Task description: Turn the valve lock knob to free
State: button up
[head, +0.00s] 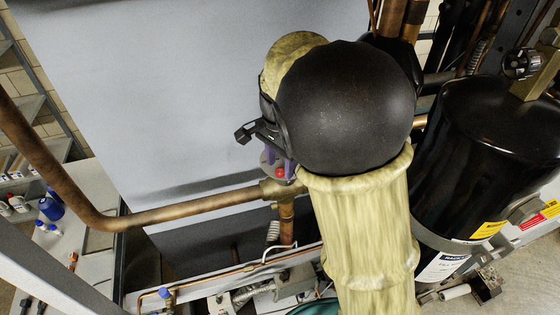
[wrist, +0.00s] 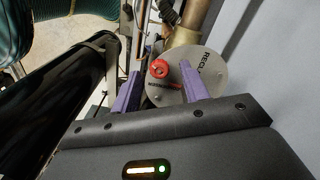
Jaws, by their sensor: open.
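The red lock knob (wrist: 158,68) sits on a round grey plate (wrist: 210,78) with partly hidden lettering. A red pointer strip shows on the plate below the knob. My gripper (wrist: 160,54) is open, with one purple finger to the left of the knob and one to the right. I cannot tell whether either finger touches it. In the head view, the knob (head: 280,173) and part of the plate (head: 266,168) show beside my purple fingertips (head: 279,165), above a brass valve body (head: 272,191). My arm hides much of the area.
A copper pipe (head: 170,216) runs left from the valve. A black compressor tank (head: 475,160) stands close on the right. A large grey panel (head: 180,80) is behind. A bench (head: 88,245) with bottles lies at lower left.

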jog(key=shift+d+f, duration=0.1)
jog(key=shift+f, duration=0.75)
grip_shut()
